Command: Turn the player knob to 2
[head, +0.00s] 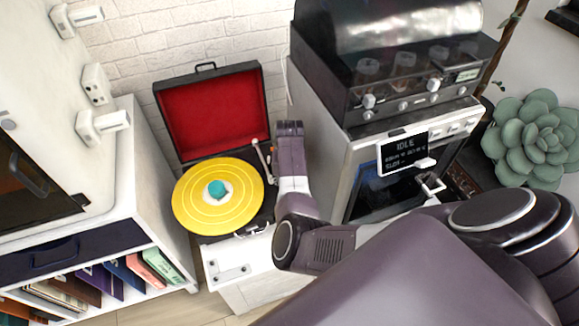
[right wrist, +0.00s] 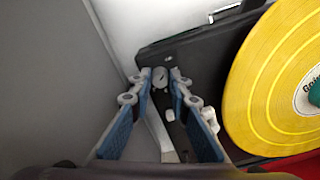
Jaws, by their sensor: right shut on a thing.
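The record player (head: 212,160) stands open in the head view, with a red-lined lid and a yellow record (head: 190,212) with a teal centre. In the right wrist view, the small round grey knob (right wrist: 160,78) sits at a corner of the black deck (right wrist: 190,60), beside the yellow record (right wrist: 262,85). My right gripper (right wrist: 161,76) has its blue-padded fingers on either side of the knob, with the tips closed on it. The knob's setting is too small to read. In the head view, my right arm hides the knob. My left gripper is in neither view.
A grey wall-like surface (right wrist: 60,70) stands close beside my right gripper. In the head view, a white cabinet with a display (head: 403,153) stands right of the player, with a black machine (head: 390,75) on top. A white shelf (head: 150,170) with books is at the left.

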